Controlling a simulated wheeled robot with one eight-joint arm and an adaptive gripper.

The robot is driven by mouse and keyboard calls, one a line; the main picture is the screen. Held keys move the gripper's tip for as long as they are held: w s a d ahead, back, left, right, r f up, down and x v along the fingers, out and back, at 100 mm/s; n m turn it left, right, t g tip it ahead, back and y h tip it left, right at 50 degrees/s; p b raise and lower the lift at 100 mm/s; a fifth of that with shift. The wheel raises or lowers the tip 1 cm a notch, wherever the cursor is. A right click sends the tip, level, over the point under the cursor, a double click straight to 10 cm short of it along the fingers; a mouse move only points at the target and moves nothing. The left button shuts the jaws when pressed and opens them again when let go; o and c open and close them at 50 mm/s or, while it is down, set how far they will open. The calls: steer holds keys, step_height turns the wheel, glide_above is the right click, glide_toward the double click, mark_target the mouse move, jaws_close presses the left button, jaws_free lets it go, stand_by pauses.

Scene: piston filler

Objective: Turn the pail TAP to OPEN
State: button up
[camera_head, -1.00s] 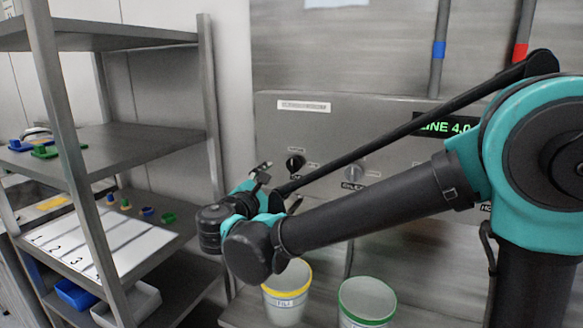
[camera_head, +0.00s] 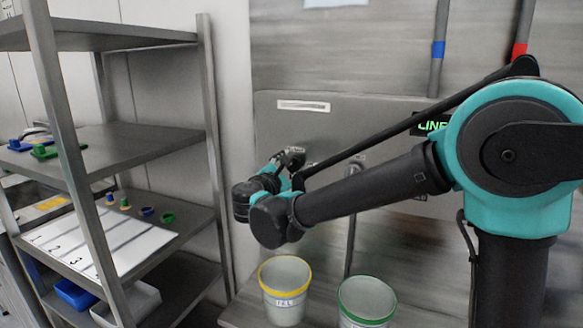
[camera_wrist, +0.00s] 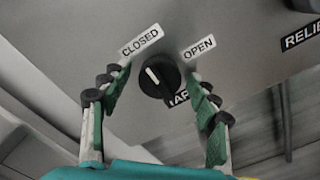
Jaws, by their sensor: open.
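The tap knob (camera_wrist: 168,82) is round and black with a white pointer line, on the grey panel in the wrist view. The pointer tilts up and left, toward the CLOSED label (camera_wrist: 141,41). The OPEN label (camera_wrist: 198,47) is up and right of the knob. A label below the knob is partly covered; its end looks like "AP". My gripper (camera_wrist: 160,76) is open, one finger on each side of the knob, with visible gaps. In the head view my gripper (camera_head: 291,158) is at the panel and hides the knob.
A second knob (camera_wrist: 303,4) with a RELIEF label (camera_wrist: 301,34) is at the upper right of the wrist view. A yellow-rimmed pail (camera_head: 284,293) and a green-rimmed pail (camera_head: 366,303) stand below the panel. A metal shelf (camera_head: 135,148) is on the left.

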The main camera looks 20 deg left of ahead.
steer(key=c, duration=1.2)
steer(key=shift+o, duration=0.2)
steer(key=shift+m, duration=0.3)
steer(key=m, duration=1.3)
steer(key=shift+m, duration=2.2)
